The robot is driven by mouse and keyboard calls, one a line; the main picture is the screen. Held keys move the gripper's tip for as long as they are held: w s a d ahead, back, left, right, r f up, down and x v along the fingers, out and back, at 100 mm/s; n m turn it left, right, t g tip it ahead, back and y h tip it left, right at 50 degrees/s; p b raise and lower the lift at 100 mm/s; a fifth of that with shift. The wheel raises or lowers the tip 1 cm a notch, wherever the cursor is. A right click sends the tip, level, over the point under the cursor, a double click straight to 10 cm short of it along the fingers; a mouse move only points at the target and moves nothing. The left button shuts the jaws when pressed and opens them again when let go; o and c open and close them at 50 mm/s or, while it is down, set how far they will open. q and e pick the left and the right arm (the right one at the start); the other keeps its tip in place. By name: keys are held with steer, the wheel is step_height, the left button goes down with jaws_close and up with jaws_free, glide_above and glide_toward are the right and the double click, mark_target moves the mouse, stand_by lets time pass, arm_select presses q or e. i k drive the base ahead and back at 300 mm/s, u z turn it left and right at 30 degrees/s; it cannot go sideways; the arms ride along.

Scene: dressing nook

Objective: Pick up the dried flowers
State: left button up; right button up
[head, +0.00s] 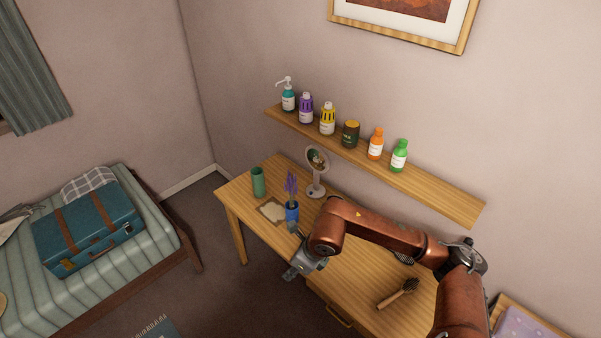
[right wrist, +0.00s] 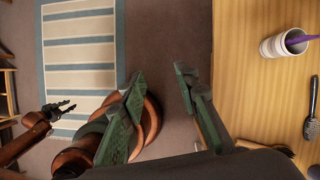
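The dried flowers (head: 291,187) are purple stems standing upright in a small blue vase (head: 292,212) on the wooden desk (head: 355,277). My right gripper (head: 293,252) is in front of the vase in the head view, over the desk's front edge and apart from the flowers. In the right wrist view my right gripper (right wrist: 160,75) is open, with nothing between its fingers. My left gripper (right wrist: 64,106) shows only in the right wrist view, at the left, with its jaws apart and empty.
A green vase (head: 258,182), round mirror (head: 316,171) and hairbrush (head: 399,293) stand or lie on the desk. The right wrist view shows a pale cup (right wrist: 273,48) holding something purple. A shelf (head: 430,194) with several bottles hangs above. My right arm hides part of the desk.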

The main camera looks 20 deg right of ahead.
mark_target(289, 183)
steer(key=z, duration=0.25)
steer(key=i, duration=1.55)
steer(key=z, duration=0.2)
